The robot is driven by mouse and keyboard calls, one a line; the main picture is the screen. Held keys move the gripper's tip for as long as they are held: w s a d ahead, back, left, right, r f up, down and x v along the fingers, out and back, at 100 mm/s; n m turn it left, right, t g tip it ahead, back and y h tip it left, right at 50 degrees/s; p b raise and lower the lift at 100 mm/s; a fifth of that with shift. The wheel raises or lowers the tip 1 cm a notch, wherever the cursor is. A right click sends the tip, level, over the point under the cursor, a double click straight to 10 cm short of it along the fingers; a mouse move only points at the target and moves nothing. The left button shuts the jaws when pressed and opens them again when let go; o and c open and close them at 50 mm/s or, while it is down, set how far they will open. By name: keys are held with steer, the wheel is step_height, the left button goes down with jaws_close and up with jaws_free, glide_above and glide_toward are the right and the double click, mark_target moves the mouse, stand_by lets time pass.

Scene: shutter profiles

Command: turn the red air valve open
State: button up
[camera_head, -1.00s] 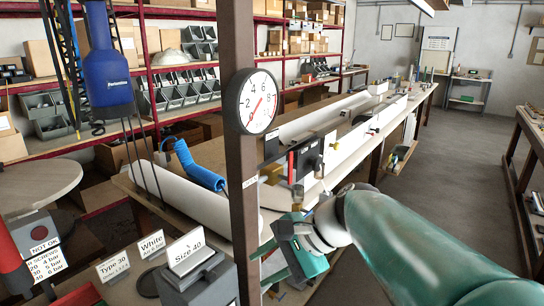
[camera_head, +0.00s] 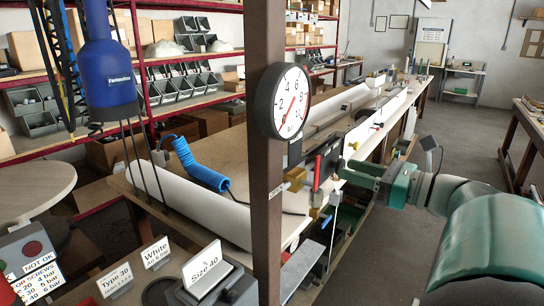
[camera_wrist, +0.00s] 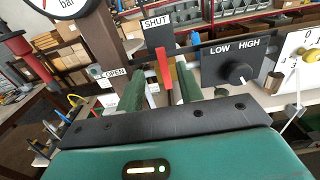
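The red air valve handle (camera_head: 317,172) sticks up on a bench-side fitting just right of the brown post. In the wrist view the red handle (camera_wrist: 164,69) stands nearly upright, pointing toward the "SHUT" label (camera_wrist: 158,24). The "OPEN" label (camera_wrist: 116,73) is to its left. My green gripper (camera_head: 350,173) is right of the valve in the head view, fingers toward it. In the wrist view my gripper (camera_wrist: 160,86) is open, with the handle seen in the gap between its fingers. I cannot tell whether either finger touches it.
A round pressure gauge (camera_head: 290,101) hangs on the brown post (camera_head: 265,200), close left of the valve. A black LOW/HIGH knob panel (camera_wrist: 233,66) is right of the handle. A long bench (camera_head: 240,140) runs behind.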

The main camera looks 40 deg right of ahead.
mark_target(319, 161)
steer(key=x, duration=1)
steer(key=shift+w, duration=0.35)
steer(key=shift+f, duration=0.1)
jaws_close()
